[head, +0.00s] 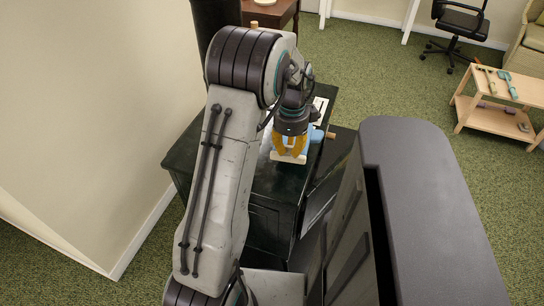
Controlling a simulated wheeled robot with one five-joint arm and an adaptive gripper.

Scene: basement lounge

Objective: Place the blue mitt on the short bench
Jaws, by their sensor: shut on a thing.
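My gripper (290,152) has yellow-orange fingers and points down over the top of a dark green cabinet. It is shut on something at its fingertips. A light blue thing (316,134), which looks like the blue mitt, shows behind and beside the fingers; much of it is hidden by the gripper. A pale piece (279,156) shows right at the fingertips, and I cannot tell whether it is part of the mitt. A low light-wood bench (487,117) with a lower shelf stands at the far right, perhaps the short bench.
The dark cabinet (187,160) stands against the cream wall, with a white sheet (320,108) and a small wooden end (331,135) near the light blue thing. Tools lie on the bench. A black office chair (461,25) stands behind. Green carpet between is clear.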

